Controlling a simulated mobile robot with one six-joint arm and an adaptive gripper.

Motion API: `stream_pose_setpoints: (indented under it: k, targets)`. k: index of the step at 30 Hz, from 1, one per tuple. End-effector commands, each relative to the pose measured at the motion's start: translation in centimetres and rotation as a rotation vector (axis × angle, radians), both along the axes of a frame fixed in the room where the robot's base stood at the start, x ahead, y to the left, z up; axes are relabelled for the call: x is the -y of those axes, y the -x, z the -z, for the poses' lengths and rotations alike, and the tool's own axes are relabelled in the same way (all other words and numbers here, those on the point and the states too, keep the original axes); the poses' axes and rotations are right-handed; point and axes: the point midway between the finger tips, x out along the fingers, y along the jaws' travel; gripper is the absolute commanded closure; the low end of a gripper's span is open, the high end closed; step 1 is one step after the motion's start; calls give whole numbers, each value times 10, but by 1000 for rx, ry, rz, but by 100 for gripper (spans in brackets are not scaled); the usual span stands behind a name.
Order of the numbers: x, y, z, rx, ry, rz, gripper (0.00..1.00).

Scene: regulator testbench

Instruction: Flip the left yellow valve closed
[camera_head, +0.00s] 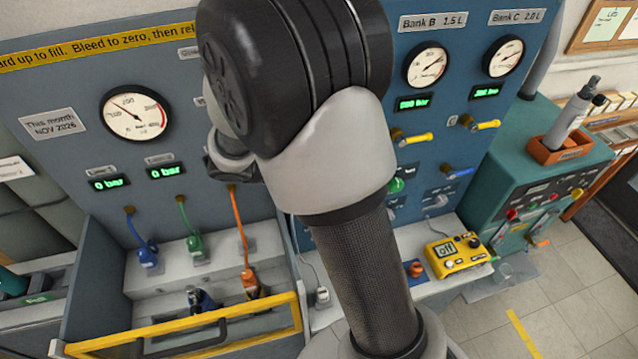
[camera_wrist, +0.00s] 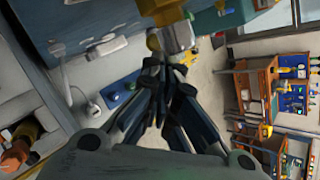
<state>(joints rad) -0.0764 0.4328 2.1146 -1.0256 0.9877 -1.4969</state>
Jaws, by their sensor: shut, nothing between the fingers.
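In the head view, two yellow valve handles show on the blue panel. One yellow valve (camera_head: 412,139) is below the Bank B gauge and another yellow valve (camera_head: 485,125) is below the Bank C gauge. My arm covers the panel left of Bank B, so I cannot tell whether another yellow valve is behind it. In the wrist view, my gripper (camera_wrist: 168,72) is shut and empty. A yellow handle (camera_wrist: 160,10) with a silver fitting (camera_wrist: 178,38) is just beyond the fingertips. I cannot tell whether they touch, or which valve this is.
A yellow-railed tray (camera_head: 190,335) with hoses is at lower left. A yellow meter (camera_head: 458,255) sits on the ledge at right. A green cabinet (camera_head: 530,170) carries a grey bottle (camera_head: 572,115) in an orange holder. Open floor is at lower right.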

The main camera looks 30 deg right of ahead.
Motion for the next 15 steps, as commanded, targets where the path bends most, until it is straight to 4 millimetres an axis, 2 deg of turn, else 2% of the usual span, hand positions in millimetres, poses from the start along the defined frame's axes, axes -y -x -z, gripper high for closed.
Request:
stream_pose_setpoints:
  k: [15]
  targets:
    - [8, 2, 0, -66, 222, -4, 100]
